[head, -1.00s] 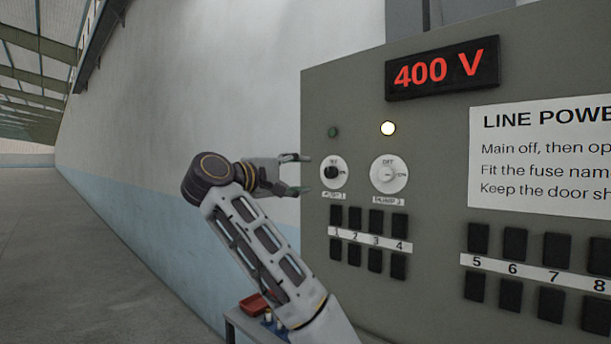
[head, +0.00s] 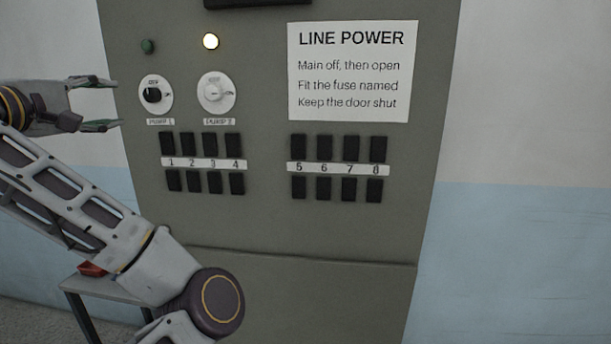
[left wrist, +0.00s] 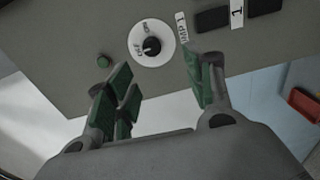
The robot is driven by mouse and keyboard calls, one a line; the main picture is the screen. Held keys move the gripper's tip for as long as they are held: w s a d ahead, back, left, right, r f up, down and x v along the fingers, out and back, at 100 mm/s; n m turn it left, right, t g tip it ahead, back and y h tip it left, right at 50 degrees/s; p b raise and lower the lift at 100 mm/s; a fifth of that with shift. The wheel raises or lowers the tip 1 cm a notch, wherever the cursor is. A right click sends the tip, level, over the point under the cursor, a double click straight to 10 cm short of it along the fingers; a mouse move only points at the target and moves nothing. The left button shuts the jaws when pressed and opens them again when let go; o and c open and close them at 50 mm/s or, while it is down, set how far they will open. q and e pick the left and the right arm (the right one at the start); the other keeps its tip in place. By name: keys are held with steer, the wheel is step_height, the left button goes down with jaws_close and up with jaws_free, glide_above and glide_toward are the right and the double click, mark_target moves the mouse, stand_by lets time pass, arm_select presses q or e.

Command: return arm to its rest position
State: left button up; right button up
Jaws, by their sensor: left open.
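My left arm (head: 75,205) comes in from the left in the head view. Its gripper (head: 108,104) is at the left edge of the grey cabinet, left of the PUMP 1 knob (head: 153,95). The gripper is open, its two fingers apart and nothing between them. In the left wrist view the green-padded fingers (left wrist: 160,88) are spread, and the black PUMP 1 knob on its white dial (left wrist: 152,46) lies beyond them, apart from them. My right gripper is not in view.
The grey cabinet (head: 270,225) carries a white PUMP 2 knob (head: 215,93), a lit lamp (head: 211,41), a dark green lamp (head: 148,46), numbered black fuse holders (head: 324,148) and a LINE POWER notice (head: 354,72). A small table (head: 95,287) with a red item (head: 92,268) stands lower left.

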arm_select(q)
steer(key=w+d+f+m+g+y, duration=0.1)
steer(key=d+f+m+g, duration=0.15)
steer(key=f, duration=0.95)
steer(key=w+d+f+m+g+y, duration=0.15)
steer(key=f+m, duration=0.25)
steer(key=f, duration=0.9)
steer(key=d+f+m+g, duration=0.3)
steer(key=f, duration=0.9)
steer(key=s+d+f+m+g+h, duration=0.1)
steer(key=s+d+f+m+g, duration=0.4)
steer(key=s+f, duration=0.85)
steer(key=s+d+f+m+g+h, duration=0.15)
steer(key=s+d+f+m, duration=0.45)
steer(key=s+f, duration=0.7)
step_height(320, 180, down, 37)
steer(key=d+n+g+y, duration=0.1)
steer(key=g, duration=0.1)
steer(key=s+a+f, duration=0.2)
steer(key=s+f, duration=0.7)
steer(key=s, duration=0.2)
steer(key=s+a+f+g, duration=0.1)
steer(key=s+a+f, duration=0.1)
steer(key=s+f, duration=0.8)
steer(key=shift+s, duration=0.6)
